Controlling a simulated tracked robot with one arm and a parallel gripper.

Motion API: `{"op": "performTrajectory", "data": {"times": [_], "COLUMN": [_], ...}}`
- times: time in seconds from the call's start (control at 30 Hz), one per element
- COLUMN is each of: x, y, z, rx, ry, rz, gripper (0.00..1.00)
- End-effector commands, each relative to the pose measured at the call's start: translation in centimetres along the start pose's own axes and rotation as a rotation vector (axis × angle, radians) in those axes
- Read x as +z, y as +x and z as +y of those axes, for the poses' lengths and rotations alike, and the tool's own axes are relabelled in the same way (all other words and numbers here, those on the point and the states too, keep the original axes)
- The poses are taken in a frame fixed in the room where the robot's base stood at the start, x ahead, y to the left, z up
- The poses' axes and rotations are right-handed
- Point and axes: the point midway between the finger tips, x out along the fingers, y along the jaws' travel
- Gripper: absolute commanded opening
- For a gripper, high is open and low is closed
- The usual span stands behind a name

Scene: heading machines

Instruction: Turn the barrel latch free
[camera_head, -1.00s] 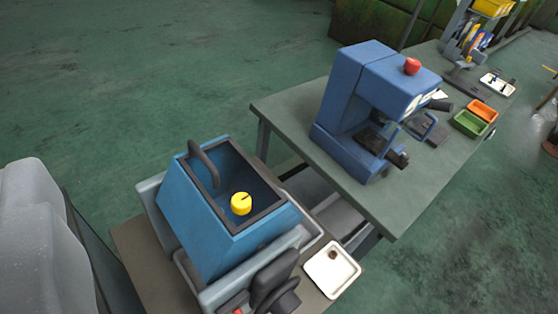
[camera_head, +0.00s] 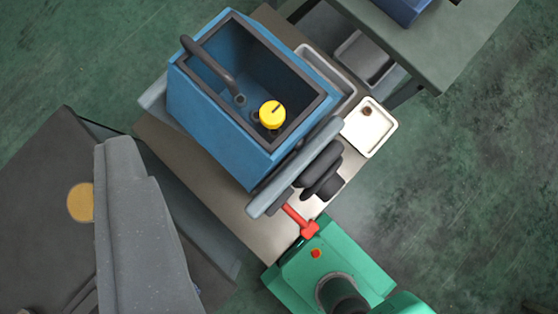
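A blue open-topped machine housing (camera_head: 205,109) stands on a brown bench, with a dark rim and a dark curved handle (camera_head: 208,62) across its left side. A yellow round knob (camera_head: 272,115) with a dark line on its top sits inside the opening, near the front right. It is the likeliest barrel latch, but I cannot tell for certain. Dark rounded parts (camera_head: 322,168) and a grey bar (camera_head: 268,198) are at the housing's right side. My gripper is not in view, and nothing is seen touching the knob.
A white tray (camera_head: 383,133) with a small brown piece lies right of the housing. A red lever (camera_head: 297,217) lies beside a green machine (camera_head: 292,276) below. A grey-green table (camera_head: 455,50) is at the upper right. Open floor lies at the right.

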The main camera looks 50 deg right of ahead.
Motion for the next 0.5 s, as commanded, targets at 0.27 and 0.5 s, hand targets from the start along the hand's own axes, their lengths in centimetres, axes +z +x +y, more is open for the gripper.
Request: {"op": "performTrajectory", "data": {"times": [0.27,0.5], "x": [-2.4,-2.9], "y": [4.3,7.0], "z": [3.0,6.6], "rx": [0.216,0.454], "ry": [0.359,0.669], "rz": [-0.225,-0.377], "gripper": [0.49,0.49]}}
